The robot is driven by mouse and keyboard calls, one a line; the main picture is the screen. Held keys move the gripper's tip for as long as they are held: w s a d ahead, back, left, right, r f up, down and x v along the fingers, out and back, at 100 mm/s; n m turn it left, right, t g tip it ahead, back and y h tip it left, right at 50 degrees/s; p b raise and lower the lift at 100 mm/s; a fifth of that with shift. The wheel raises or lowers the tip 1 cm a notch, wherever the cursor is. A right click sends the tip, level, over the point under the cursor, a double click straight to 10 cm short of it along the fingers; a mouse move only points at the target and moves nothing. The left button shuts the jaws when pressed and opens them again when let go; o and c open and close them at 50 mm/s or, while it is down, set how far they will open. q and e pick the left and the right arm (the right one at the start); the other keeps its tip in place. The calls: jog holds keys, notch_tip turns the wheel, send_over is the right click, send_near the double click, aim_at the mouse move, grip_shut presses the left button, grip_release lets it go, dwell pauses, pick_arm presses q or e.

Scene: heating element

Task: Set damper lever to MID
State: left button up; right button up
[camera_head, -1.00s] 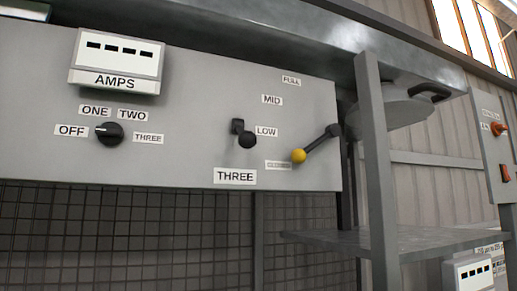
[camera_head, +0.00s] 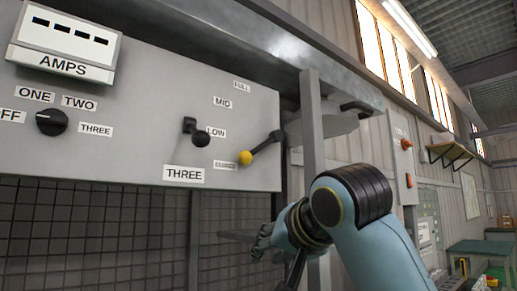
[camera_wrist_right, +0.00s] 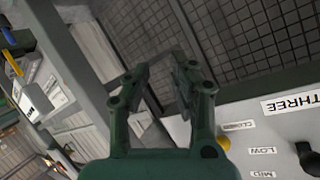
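The damper lever (camera_head: 263,149) is a black arm with a yellow ball, pivoted at the right edge of the grey panel. Its ball (camera_head: 245,158) points down-left, beside the CLOSED label (camera_head: 226,165). The MID label (camera_head: 222,102) is higher up, above LOW (camera_head: 216,132). My right gripper (camera_head: 262,243) is below and in front of the panel's lower right corner, apart from the lever. In the right wrist view my right gripper (camera_wrist_right: 160,72) has its fingers apart with nothing between them; the yellow ball (camera_wrist_right: 223,143) shows to their right. My left gripper is out of view.
A black ball-ended switch (camera_head: 200,139) sits left of the lever, above the THREE label (camera_head: 184,174). A rotary knob (camera_head: 51,122) is farther left. A grey post (camera_head: 313,130) stands right of the panel. Wire mesh (camera_head: 100,235) lies below the panel.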

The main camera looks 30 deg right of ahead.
notch_tip(320, 180, up, 12)
jog(key=m+t, duration=0.2)
jog(key=m, duration=0.1)
jog(key=m+t+h, duration=0.2)
send_near(260, 148)
jog(key=p+x, duration=0.3)
jog(key=x, duration=0.5)
jog(key=shift+r, duration=0.15)
jog(key=shift+p+x, duration=0.3)
jog(key=shift+x, duration=0.5)
grip_shut()
